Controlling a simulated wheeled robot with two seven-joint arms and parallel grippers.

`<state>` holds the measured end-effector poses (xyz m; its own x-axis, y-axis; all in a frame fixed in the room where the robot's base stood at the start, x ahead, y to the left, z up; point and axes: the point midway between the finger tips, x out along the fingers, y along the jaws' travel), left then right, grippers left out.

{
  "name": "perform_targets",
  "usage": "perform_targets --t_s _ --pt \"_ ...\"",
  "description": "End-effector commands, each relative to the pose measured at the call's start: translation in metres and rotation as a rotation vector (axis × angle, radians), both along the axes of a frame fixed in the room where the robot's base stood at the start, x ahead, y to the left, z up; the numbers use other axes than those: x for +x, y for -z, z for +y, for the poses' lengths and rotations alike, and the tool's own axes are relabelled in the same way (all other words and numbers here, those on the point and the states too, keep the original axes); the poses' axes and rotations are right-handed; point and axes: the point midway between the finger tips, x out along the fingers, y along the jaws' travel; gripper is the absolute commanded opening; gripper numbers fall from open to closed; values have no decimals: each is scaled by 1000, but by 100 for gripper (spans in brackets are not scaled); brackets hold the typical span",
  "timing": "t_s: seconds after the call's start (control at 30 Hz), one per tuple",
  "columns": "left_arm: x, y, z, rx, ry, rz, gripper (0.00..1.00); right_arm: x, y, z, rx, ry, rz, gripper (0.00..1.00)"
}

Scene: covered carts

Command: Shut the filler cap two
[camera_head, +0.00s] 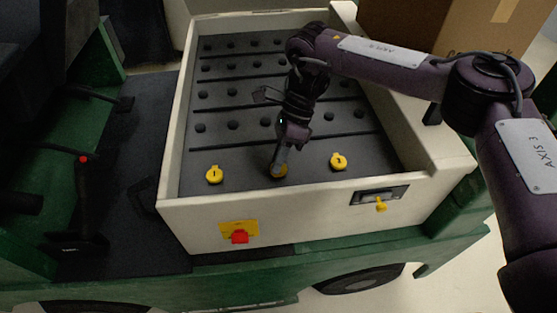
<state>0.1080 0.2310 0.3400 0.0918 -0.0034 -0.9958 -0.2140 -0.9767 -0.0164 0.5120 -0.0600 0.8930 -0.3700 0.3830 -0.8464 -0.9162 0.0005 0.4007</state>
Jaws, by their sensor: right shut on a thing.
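Filler cap two (280,172) is a small yellow cap in the middle of the front row, mostly hidden under my right gripper. My right gripper (280,164) comes down from above and has its fingertips at this cap, shut on it as far as I can see. Yellow cap one (214,175) is to its left and yellow cap three (339,161) is to its right. Whether cap two lies flat or stands tilted is hidden by the fingers. My left gripper is not in view.
The cream cart tray (178,140) has raised walls around a dark panel with rows of black caps (233,125). A red switch (239,237) and a yellow-handled latch (381,205) are on its front wall. A cardboard box (440,25) stands behind at right.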

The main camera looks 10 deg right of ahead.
Motion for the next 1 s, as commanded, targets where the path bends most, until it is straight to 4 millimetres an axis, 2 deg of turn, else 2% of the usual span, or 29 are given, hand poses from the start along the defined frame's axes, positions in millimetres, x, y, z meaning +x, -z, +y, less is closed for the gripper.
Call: perform_targets --t_s 0.73,0.77,0.9,1.0 --pt "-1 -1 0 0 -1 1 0 5 0 0 1 0 64 0" --pt "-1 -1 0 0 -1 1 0 5 0 0 1 0 64 12" --pt "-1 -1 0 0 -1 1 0 5 0 0 1 1 65 30" --pt "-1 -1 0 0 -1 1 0 4 0 0 0 0 66 31"
